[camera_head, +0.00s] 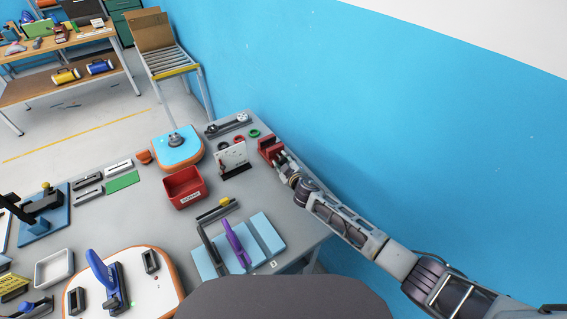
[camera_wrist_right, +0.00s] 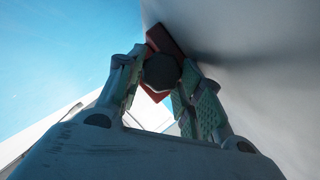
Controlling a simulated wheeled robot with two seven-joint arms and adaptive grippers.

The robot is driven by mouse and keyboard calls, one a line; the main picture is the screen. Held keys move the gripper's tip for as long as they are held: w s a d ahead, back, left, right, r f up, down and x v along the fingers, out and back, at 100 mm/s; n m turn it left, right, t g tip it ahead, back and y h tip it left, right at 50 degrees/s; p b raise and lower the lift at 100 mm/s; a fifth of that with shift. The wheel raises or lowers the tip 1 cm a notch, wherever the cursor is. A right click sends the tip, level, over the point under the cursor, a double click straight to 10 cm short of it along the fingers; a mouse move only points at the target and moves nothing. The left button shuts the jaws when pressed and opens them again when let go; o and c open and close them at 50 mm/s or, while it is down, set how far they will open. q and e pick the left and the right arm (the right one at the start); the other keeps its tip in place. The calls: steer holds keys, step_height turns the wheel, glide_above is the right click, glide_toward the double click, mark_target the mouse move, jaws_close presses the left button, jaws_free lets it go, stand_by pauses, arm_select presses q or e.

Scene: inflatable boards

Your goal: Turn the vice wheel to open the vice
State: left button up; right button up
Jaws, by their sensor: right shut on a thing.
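The red vice (camera_head: 267,148) stands near the right edge of the grey table, close to the blue wall. My right gripper (camera_head: 281,160) is at the near side of the vice. In the right wrist view, my right gripper (camera_wrist_right: 160,85) has its two fingers on either side of a dark round vice wheel (camera_wrist_right: 160,70), shut on it. Red parts of the vice (camera_wrist_right: 160,40) show behind the wheel. The jaw gap of the vice is too small and partly hidden to judge. My left gripper is not in view.
A red bin (camera_head: 184,200), a white board on a black stand (camera_head: 232,158) and a blue board (camera_head: 178,152) stand left of the vice. A purple-handled tool (camera_head: 236,243) lies on light blue pads nearer me. The blue wall (camera_head: 400,130) rises close on the right.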

steer(key=shift+d+f, duration=0.1)
steer(key=shift+f, duration=0.05)
steer(key=o, duration=1)
steer(key=shift+f, duration=0.1)
steer(key=shift+s, duration=0.15)
steer(key=shift+s, duration=0.1)
steer(key=shift+r+v, duration=0.15)
steer(key=shift+v, duration=1.75)
steer(key=shift+r+v, duration=0.1)
steer(key=shift+v, duration=1.75)
